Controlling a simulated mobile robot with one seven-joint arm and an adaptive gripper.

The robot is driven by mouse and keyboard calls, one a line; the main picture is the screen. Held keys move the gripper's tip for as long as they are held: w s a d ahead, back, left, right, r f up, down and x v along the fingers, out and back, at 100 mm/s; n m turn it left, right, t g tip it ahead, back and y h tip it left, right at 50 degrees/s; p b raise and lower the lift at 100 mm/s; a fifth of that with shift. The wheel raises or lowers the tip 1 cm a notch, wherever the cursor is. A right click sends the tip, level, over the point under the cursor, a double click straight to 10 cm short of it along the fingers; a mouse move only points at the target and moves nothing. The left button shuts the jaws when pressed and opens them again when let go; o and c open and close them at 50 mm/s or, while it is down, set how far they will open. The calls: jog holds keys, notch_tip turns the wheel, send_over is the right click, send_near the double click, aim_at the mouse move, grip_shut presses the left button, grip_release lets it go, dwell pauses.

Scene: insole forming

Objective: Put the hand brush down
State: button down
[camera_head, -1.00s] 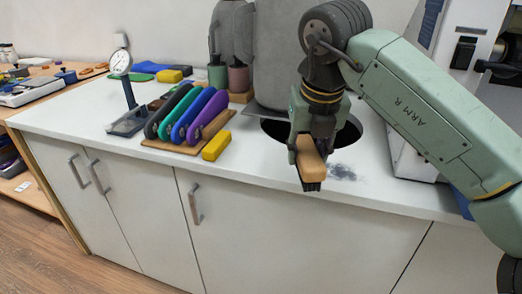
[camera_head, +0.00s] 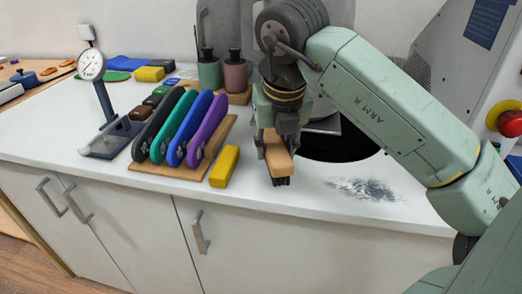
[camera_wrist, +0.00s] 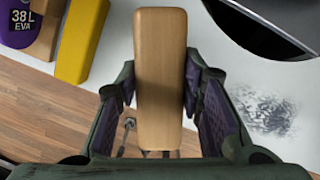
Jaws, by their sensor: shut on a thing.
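The hand brush (camera_head: 277,157) has a tan wooden back and dark bristles pointing down. My gripper (camera_head: 279,130) is shut on it, above the front part of the white counter (camera_head: 330,205), left of a patch of grey dust (camera_head: 366,189). In the wrist view the brush's wooden back (camera_wrist: 160,75) lies lengthwise between the two fingers (camera_wrist: 163,105). The bristles are close to the counter's front edge; I cannot tell whether they touch it. The dust also shows in the wrist view (camera_wrist: 268,112), right of the gripper.
A yellow block (camera_head: 225,167) stands just left of the brush. Several coloured insoles stand on a wooden rack (camera_head: 160,170) beyond it. A dial gauge (camera_head: 92,66) stands farther left. A round dark opening (camera_head: 340,145) lies behind the dust. Bare counter lies around the dust.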

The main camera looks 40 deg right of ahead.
jog(key=f, duration=0.1)
jog(key=f+b, duration=0.1)
jog(key=f, duration=0.1)
jog(key=shift+s, duration=0.3)
jog(key=shift+w+f, duration=0.1)
jog(key=shift+w, duration=0.1)
jog(key=shift+s, duration=0.1)
jog(key=shift+f+b, duration=0.1)
jog(key=shift+b, duration=0.25)
jog(key=c, duration=1.1)
grip_release()
jog(key=v, duration=1.2)
jog(key=shift+d+r, duration=0.1)
jog(key=shift+r, duration=0.15)
